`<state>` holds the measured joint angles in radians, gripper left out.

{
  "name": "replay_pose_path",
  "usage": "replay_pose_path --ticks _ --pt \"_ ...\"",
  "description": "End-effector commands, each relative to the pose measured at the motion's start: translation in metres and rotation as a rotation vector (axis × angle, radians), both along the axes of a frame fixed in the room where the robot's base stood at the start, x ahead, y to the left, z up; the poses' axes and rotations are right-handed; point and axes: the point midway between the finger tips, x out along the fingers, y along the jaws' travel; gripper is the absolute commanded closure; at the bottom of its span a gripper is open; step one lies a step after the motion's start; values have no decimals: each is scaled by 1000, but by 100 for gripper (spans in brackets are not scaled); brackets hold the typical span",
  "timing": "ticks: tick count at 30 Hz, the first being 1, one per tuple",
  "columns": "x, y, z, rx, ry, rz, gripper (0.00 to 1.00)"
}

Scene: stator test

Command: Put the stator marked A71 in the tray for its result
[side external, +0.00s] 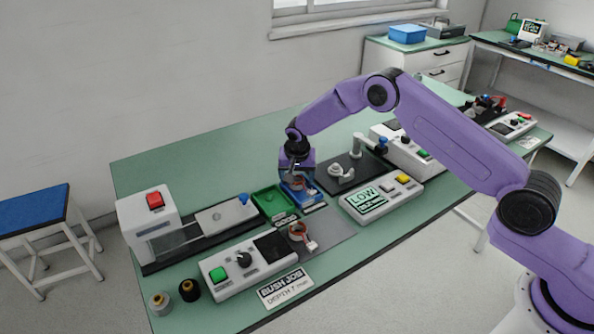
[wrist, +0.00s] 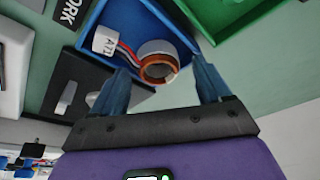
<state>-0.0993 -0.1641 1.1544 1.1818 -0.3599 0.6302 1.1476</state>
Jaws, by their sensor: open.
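The stator marked A71 (wrist: 158,62) is a pale ring with copper winding, red and blue leads and a white tag (wrist: 107,40) reading A71. In the wrist view it lies inside the blue tray (wrist: 112,14). My gripper (wrist: 162,68) is open, with one finger on each side of the stator in that view; contact cannot be told. In the side view my gripper (side external: 297,182) is low over the blue tray (side external: 313,197) and mostly hides the stator. The green tray (side external: 268,201) stands just left of the blue one. The tester display (side external: 366,200) reads LOW.
Another copper-wound part with a white tag (side external: 301,234) lies on the grey mat in front of the trays. A black plate with a grey fixture (side external: 341,174) stands right behind the blue tray. A control box with a green button (side external: 240,264) is at front left.

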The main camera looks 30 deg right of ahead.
Motion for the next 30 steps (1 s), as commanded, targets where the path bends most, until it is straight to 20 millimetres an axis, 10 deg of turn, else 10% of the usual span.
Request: replay_pose_path --ticks 30 --pt "-40 24 157 1 -2 0 20"
